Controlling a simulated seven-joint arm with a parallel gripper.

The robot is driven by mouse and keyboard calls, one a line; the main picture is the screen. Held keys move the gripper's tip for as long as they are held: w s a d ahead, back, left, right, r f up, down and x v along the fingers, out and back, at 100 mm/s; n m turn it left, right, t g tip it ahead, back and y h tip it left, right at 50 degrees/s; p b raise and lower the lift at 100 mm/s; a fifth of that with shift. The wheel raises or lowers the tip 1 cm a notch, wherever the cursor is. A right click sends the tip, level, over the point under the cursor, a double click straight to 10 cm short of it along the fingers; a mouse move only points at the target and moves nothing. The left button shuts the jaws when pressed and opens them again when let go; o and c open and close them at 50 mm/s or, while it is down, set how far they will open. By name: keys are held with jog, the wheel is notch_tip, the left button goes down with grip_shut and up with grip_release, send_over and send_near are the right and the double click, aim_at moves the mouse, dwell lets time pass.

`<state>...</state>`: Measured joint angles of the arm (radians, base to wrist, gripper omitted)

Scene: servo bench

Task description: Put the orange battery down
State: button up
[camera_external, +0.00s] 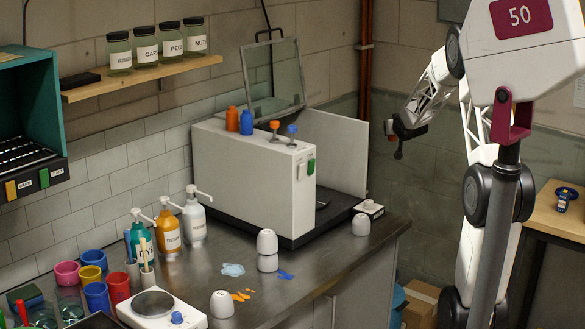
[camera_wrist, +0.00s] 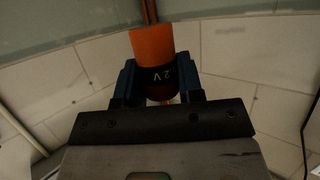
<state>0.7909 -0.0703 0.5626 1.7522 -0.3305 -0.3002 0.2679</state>
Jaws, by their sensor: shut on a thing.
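My gripper (camera_wrist: 157,82) is shut on the orange battery (camera_wrist: 152,45), with one blue finger on each side of it. The battery is a cylinder with an orange end and a dark band with light lettering, partly read as "2V". Its lower part is hidden by the gripper. In the external view my gripper (camera_external: 400,137) is small and dark, held in the air right of the white machine, above bench height. The battery cannot be made out clearly there.
The white machine (camera_external: 245,180) has a raised clear lid (camera_external: 272,75) and an orange and a blue container on top. The metal bench (camera_external: 235,262) holds bottles (camera_external: 194,215), coloured cups (camera_external: 97,296), white domed pieces (camera_external: 267,243) and a scale (camera_external: 155,305). A wooden table (camera_external: 560,218) stands at right.

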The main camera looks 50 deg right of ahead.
jog(key=f, duration=0.1)
jog(key=s+d+f, duration=0.1)
jog(key=f, duration=0.1)
jog(key=shift+s+d+f, duration=0.1)
jog(key=shift+s+d, duration=0.15)
jog(key=shift+d, duration=0.1)
jog(key=w+a, duration=0.4)
jog(key=a, duration=0.1)
jog(key=shift+w+a, duration=0.2)
jog(key=shift+w, duration=0.1)
jog(key=shift+s+d, duration=0.1)
dwell(1.5)
